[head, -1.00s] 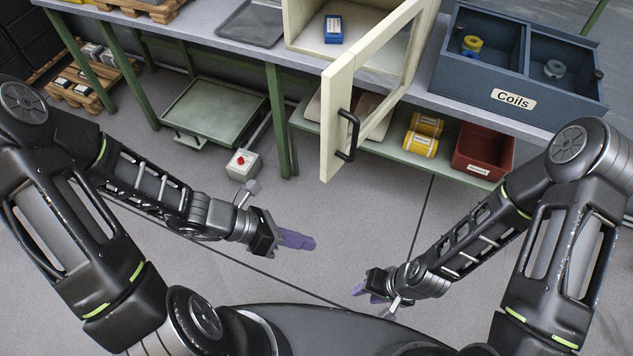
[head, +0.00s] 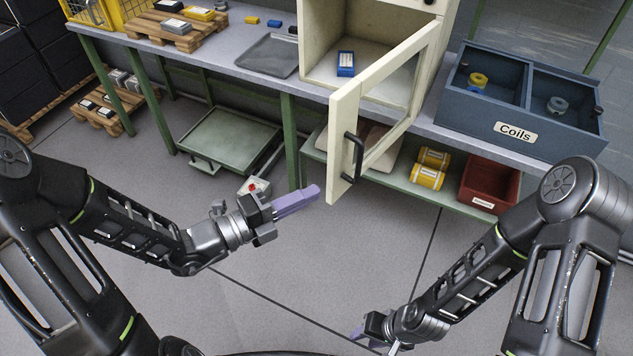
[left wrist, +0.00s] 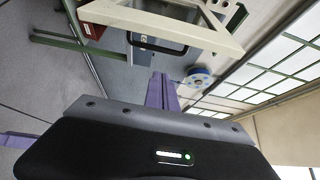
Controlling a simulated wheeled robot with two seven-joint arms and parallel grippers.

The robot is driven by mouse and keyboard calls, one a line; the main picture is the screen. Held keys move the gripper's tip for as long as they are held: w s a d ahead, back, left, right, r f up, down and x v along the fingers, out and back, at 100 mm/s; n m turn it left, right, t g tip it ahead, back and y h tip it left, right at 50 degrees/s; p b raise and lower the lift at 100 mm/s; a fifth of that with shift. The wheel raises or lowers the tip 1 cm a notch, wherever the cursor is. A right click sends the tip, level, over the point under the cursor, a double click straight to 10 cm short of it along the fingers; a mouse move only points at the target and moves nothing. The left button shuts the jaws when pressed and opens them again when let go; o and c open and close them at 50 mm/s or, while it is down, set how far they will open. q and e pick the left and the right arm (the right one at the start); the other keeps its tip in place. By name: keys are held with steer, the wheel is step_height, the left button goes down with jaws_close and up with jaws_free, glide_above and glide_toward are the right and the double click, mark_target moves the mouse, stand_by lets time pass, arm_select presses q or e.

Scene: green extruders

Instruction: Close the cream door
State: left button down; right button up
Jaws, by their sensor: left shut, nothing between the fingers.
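The cream door (head: 344,150) of a cream cabinet (head: 318,58) on the bench stands open toward me, with a window in its frame and a black handle (head: 352,157) on its front edge. My left gripper (head: 314,192), with purple fingers, is shut and empty, a little left of the door's lower corner and apart from it in the picture. In the left wrist view the door (left wrist: 160,20) and its handle (left wrist: 158,44) show beyond the shut fingers (left wrist: 160,92). My right gripper (head: 357,333) is low at the bottom, away from the door; its finger gap is not clear.
A blue box (head: 345,64) lies inside the cabinet. A blue Coils bin (head: 470,108) stands right of the door on the bench. Yellow rolls (head: 427,177) and a red bin (head: 489,186) sit on the shelf below. The floor in front is clear.

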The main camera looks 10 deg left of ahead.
mark_target(331, 168)
arm_select(q)
steer(key=w+d, duration=0.1)
steer(key=w, duration=0.1)
steer(key=w+d, duration=0.2)
steer(key=w, duration=0.1)
steer(key=w+d, duration=0.1)
steer(key=w, duration=0.1)
steer(key=shift+w+d, duration=0.3)
steer(key=shift+d, duration=0.05)
steer(key=shift+w+a, duration=0.2)
steer(key=shift+a, duration=0.15)
